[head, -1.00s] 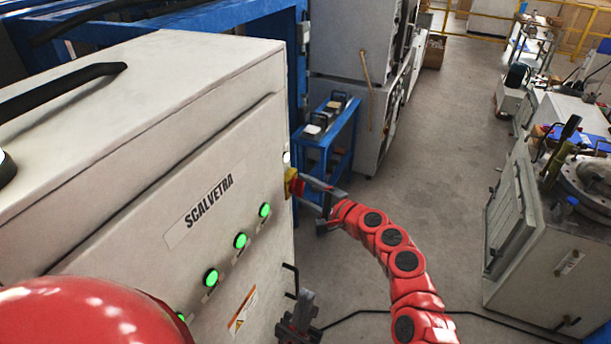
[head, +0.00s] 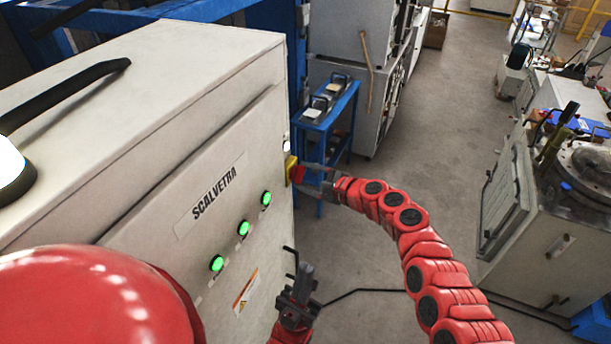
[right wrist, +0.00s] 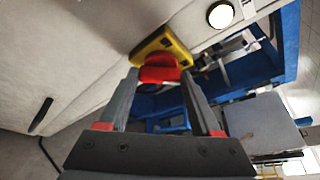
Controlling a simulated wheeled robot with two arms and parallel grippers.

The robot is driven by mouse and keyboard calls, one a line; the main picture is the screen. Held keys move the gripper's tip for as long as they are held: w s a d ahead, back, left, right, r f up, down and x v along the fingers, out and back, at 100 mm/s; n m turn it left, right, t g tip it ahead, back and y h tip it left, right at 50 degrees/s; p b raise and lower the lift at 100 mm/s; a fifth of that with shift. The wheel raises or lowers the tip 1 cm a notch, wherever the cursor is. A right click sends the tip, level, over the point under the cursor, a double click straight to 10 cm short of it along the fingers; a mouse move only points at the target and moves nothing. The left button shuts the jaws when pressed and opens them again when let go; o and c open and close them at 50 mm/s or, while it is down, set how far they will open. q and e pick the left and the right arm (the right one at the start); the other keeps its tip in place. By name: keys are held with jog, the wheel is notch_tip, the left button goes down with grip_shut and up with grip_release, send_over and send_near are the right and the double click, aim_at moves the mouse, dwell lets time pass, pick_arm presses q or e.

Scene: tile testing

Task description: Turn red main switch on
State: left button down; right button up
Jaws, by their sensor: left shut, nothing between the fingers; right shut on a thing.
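The red main switch (head: 298,173) sits on a yellow plate (head: 290,165) at the right end of the light grey SCALVETRA cabinet's front panel. My right gripper (head: 306,176) reaches it from the right and is shut on the red switch. In the right wrist view the red knob (right wrist: 160,69) lies between the two fingertips, in front of its yellow plate (right wrist: 158,45). The exact turn angle of the knob is hard to tell. My left gripper (head: 303,277) is shut and empty, below the switch and beside the cabinet's front.
Several lit green buttons (head: 243,228) run along the panel, left of the switch. A round white lamp (right wrist: 220,14) is near the switch. A blue cart (head: 327,128) stands behind. The floor (head: 420,170) on the right is open up to a grey machine cabinet (head: 550,250).

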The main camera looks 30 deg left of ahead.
jog(key=shift+f, duration=0.1)
jog(key=o, duration=1.4)
jog(key=shift+d, duration=0.1)
jog(key=p+v, duration=1.3)
jog(key=v, duration=0.4)
jog(key=shift+d, duration=0.1)
jog(key=shift+w, duration=0.1)
